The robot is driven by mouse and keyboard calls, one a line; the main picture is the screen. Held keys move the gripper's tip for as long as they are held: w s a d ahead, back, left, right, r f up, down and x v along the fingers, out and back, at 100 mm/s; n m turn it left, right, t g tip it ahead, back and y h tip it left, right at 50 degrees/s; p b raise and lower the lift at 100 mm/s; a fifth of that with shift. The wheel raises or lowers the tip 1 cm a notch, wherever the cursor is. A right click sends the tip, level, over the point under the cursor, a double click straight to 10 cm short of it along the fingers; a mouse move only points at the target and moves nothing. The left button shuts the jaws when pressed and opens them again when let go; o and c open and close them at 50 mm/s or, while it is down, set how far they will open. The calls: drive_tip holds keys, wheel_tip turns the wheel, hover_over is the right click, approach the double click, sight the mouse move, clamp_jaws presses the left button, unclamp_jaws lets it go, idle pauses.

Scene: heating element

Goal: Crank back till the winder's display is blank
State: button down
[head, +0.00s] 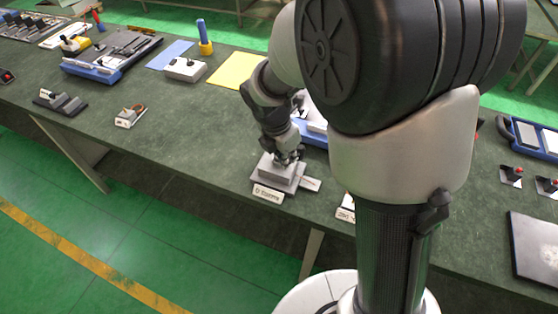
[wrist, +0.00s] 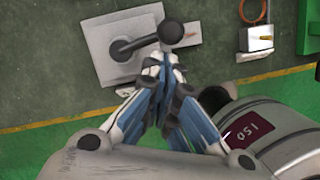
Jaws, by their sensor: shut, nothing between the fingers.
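The winder is a light grey block on a plate near the table's front edge, seen in the head view (head: 279,170) and the wrist view (wrist: 106,42). In the wrist view its dark crank (wrist: 135,45) reaches right from the block's middle to a round black knob (wrist: 170,33). My gripper (wrist: 163,62) is shut and empty, its fingertips just below the knob; I cannot tell whether they touch it. In the head view my gripper (head: 287,157) is over the block and hides the crank. A white label (head: 268,194) is at the front, its text blurred. I cannot make out the winder's display.
In the wrist view a padlock-like thing with a copper shackle (wrist: 255,38) lies right of the winder, beside a green object (wrist: 300,28). My arm hides the area to the right.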

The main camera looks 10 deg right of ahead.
drive_tip(key=shift+w+d+r+n+p, duration=0.15)
drive_tip(key=shift+d+n+p, duration=0.4)
drive_tip(key=shift+n+p, duration=0.7)
